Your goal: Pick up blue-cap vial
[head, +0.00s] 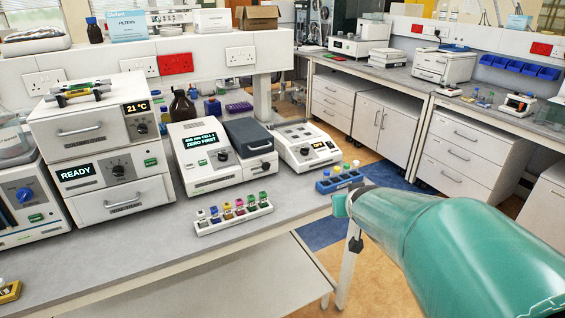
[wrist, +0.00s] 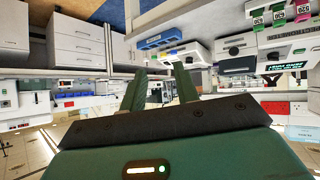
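A blue rack (head: 340,181) stands at the right end of the bench and holds several small vials with coloured caps. The vial at its left end (head: 326,173) appears to have a blue cap, but it is very small. In the wrist view the blue rack (wrist: 163,38) appears upside down beyond my fingertips, with its vial caps small and unclear. My gripper (wrist: 160,74) is open, with its two green fingers apart and nothing between them. In the head view my green arm reaches in from the right, its end just in front of the blue rack, apart from the vials.
A white rack (head: 234,219) with several coloured-top pieces stands on the bench to the left. Instruments, one reading "ZERO FIRST" (head: 210,157), stand behind the racks. The bench front (head: 140,262) is mostly clear. The bench's right edge is close to the blue rack.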

